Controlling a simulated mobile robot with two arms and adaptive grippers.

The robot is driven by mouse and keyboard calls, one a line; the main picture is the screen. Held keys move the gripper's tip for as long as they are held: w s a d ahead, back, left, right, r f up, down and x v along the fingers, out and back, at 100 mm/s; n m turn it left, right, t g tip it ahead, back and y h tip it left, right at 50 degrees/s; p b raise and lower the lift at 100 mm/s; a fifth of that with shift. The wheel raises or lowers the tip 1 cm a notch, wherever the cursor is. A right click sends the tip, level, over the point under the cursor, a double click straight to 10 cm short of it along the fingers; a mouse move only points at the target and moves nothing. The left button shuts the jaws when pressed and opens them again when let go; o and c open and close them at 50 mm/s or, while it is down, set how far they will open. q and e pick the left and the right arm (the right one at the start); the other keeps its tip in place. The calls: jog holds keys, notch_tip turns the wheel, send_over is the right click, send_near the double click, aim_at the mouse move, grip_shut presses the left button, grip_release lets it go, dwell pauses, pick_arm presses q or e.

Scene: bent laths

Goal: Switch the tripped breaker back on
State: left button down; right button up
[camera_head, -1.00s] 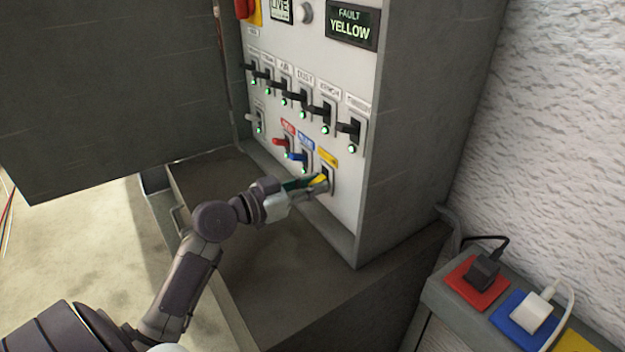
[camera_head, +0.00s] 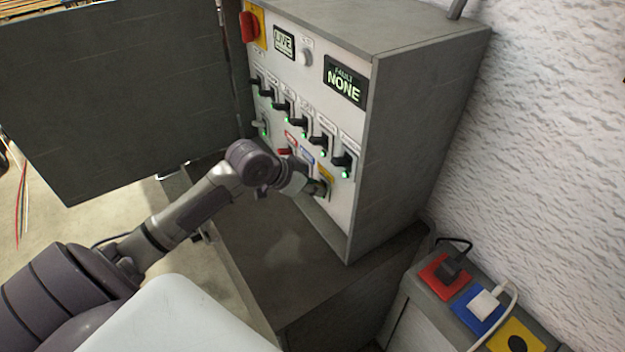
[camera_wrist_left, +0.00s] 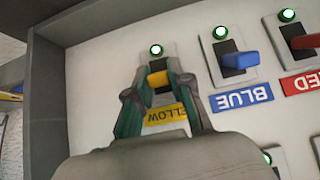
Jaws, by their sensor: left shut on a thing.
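The yellow breaker's lever (camera_wrist_left: 157,78) shows in the left wrist view, between the fingertips of my left gripper (camera_wrist_left: 158,88). The gripper is shut on it. A lit green lamp (camera_wrist_left: 155,50) shows beside the lever, and the yellow label (camera_wrist_left: 166,114) appears upside down between the fingers. In the head view my left gripper (camera_head: 318,188) is at the lower right of the white breaker panel (camera_head: 334,211) and largely hides that breaker. The fault display (camera_head: 345,83) reads NONE. My right gripper is in neither view.
The blue lever (camera_wrist_left: 240,60) and red lever (camera_wrist_left: 305,41) stand beside the yellow one. A row of black breakers (camera_head: 321,140) is above. The open cabinet door (camera_head: 120,90) hangs left. Red, blue and yellow plates with plugs (camera_head: 487,302) lie lower right.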

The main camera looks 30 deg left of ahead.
pick_arm(q)
jog(key=shift+w+r+g, duration=0.1)
jog(key=shift+r+g, duration=0.05)
jog(key=shift+g, duration=0.35)
jog(key=c, duration=1)
grip_release()
jog(key=shift+c, duration=0.2)
jog(key=v, duration=1.2)
jog(key=shift+d, duration=0.1)
